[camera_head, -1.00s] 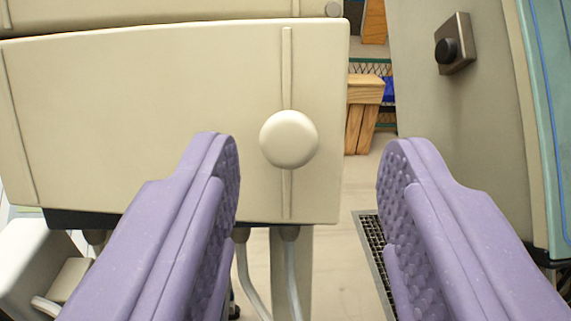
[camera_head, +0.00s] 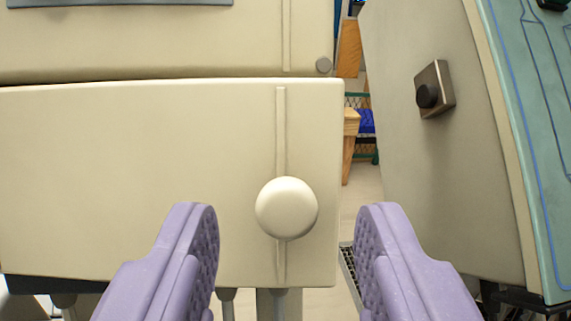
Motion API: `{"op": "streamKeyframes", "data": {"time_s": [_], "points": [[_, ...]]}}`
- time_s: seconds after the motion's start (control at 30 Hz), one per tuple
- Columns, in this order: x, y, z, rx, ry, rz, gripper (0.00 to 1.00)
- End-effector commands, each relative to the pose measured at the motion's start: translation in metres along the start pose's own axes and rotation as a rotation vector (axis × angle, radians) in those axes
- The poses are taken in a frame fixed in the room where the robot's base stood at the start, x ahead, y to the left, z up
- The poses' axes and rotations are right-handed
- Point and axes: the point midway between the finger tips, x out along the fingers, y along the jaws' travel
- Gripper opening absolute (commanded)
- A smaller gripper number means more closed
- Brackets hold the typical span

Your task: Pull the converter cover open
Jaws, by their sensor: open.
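The converter cover appears to be the cream panel (camera_head: 130,170) that fills the left and middle of the view. A round cream knob (camera_head: 286,208) sits on a vertical rib near its right side. My gripper (camera_head: 286,225) has two purple padded fingers, spread wide apart and empty. The knob shows between the fingertips, with a clear gap on each side. The panel's top edge meets the cabinet part above along a thin dark line, so it looks shut.
A cream upper panel (camera_head: 150,45) lies above the cover. At right stands a grey-beige cabinet (camera_head: 440,170) with a black knob on a metal plate (camera_head: 435,90) and a teal face. A narrow gap between them shows wooden furniture (camera_head: 350,125) and floor.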

Motion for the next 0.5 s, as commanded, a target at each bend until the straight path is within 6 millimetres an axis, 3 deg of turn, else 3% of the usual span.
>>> {"op": "streamKeyframes", "data": {"time_s": [0.2,0.43,0.5], "points": [[0.019,0.0,0.0,0.0,0.001,0.001,0.48],[0.021,0.0,0.0,0.0,0.001,0.001,0.48],[0.02,0.0,0.0,0.0,0.001,0.001,0.34]]}}
